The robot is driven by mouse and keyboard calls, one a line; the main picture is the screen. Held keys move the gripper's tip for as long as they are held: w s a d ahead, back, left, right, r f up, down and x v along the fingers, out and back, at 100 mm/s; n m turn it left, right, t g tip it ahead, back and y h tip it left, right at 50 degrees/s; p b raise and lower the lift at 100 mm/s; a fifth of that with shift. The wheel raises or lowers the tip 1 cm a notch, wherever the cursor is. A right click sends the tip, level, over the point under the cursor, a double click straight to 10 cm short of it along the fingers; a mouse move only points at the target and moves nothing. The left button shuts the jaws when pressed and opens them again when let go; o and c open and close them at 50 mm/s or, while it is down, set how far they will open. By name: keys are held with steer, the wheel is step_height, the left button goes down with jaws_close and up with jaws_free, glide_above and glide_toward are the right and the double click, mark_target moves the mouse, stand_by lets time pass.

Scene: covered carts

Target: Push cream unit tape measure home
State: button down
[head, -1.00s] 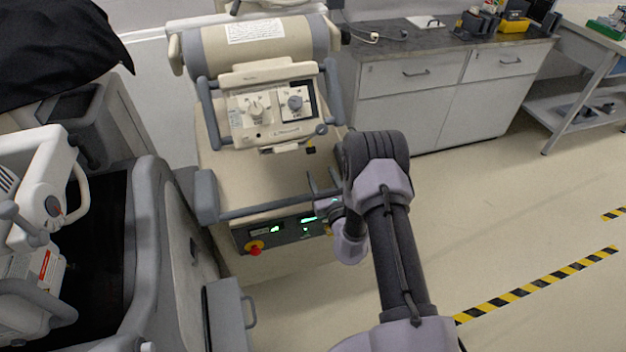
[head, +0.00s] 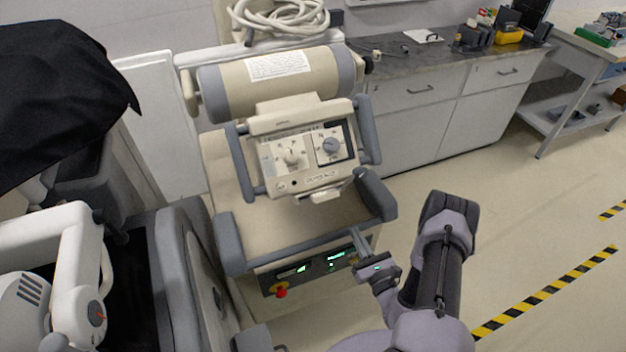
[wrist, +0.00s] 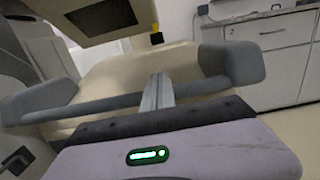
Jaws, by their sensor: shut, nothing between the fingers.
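The cream unit (head: 235,180) stands in the middle of the head view, with a tilted control panel and a grey front rail. Its deck also fills the middle of the wrist view (wrist: 130,70). A small yellow and black item (wrist: 157,38) shows at the far side of that deck, under the panel; it may be the tape measure, but it is too small to be sure. It is hidden in the head view. My gripper (head: 359,239) is at the unit's front right corner by the rail. Its fingers (wrist: 158,92) are together and empty, pointing over the rail toward the deck.
A grey pad (wrist: 232,62) sits at the rail's right end. A red knob (head: 281,292) and lit displays are on the unit's front. Another cart (head: 180,265) is close on the left. Grey cabinets (head: 435,110) stand behind.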

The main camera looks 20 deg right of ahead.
steer(key=w+b, duration=0.1)
steer(key=w, duration=0.2)
steer(key=w+b, duration=0.1)
steer(key=w, duration=0.2)
steer(key=w+b, duration=0.1)
steer(key=w, duration=0.2)
steer(key=shift+a+r, duration=0.1)
steer(key=shift+r, duration=0.3)
steer(key=w+r, duration=0.2)
steer(key=r, duration=0.1)
steer(key=shift+w+r+b, duration=0.1)
steer(key=shift+w+b, duration=0.15)
steer(key=shift+b, duration=0.15)
